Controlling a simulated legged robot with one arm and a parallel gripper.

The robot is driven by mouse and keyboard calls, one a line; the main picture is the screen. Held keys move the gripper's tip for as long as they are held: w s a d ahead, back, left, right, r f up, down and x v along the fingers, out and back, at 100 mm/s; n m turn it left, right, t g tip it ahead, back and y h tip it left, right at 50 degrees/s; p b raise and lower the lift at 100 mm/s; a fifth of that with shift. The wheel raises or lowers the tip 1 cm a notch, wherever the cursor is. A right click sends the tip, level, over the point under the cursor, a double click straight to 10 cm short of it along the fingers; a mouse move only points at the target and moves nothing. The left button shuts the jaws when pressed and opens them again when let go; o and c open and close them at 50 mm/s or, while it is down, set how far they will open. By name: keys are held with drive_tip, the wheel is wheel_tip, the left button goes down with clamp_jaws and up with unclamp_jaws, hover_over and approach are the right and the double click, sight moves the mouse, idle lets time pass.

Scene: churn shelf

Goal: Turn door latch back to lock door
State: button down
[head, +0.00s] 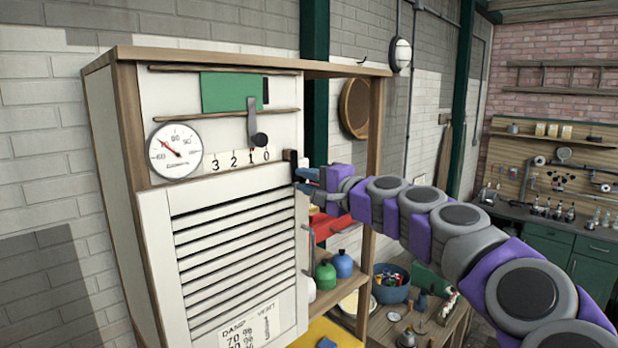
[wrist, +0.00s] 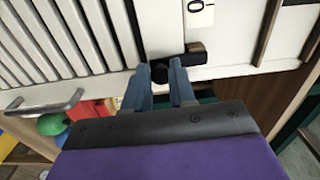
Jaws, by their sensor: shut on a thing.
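The black door latch (head: 291,158) is at the upper right corner of the white slatted door (head: 235,250), beside the number strip. In the wrist view the latch shows as a dark bar (wrist: 195,54) with a round black knob at its lower left. My gripper (head: 301,181) is at the latch; in the wrist view its blue fingers (wrist: 160,72) are on both sides of the knob, shut on it. The fingers hide part of the latch. The door looks closed against its frame.
A lever with a black knob (head: 258,138) hangs over the number strip (head: 240,159). A dial gauge (head: 174,150) is at left. A metal handle (wrist: 48,103) stands out from the door. Green (head: 325,275) and blue (head: 342,264) bottles sit on the open shelf right of the door.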

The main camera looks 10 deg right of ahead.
drive_tip(key=shift+a+f+m, duration=0.15)
drive_tip(key=shift+f+m, duration=0.1)
drive_tip(key=shift+m, duration=0.05)
drive_tip(key=c, duration=1.3)
unclamp_jaws()
drive_tip(key=shift+c, duration=0.2)
drive_tip(key=o, duration=0.4)
drive_tip(key=shift+w+d, duration=0.1)
drive_tip(key=shift+d, duration=0.1)
drive_tip(key=shift+r, duration=0.1)
drive_tip(key=shift+s+d, duration=0.1)
drive_tip(key=shift+s, duration=0.1)
drive_tip(key=b+v, duration=0.3)
drive_tip(key=v, duration=1.4)
drive_tip(key=shift+d+b, duration=0.1)
drive_tip(key=shift+b, duration=0.3)
drive_tip(key=shift+w, duration=0.1)
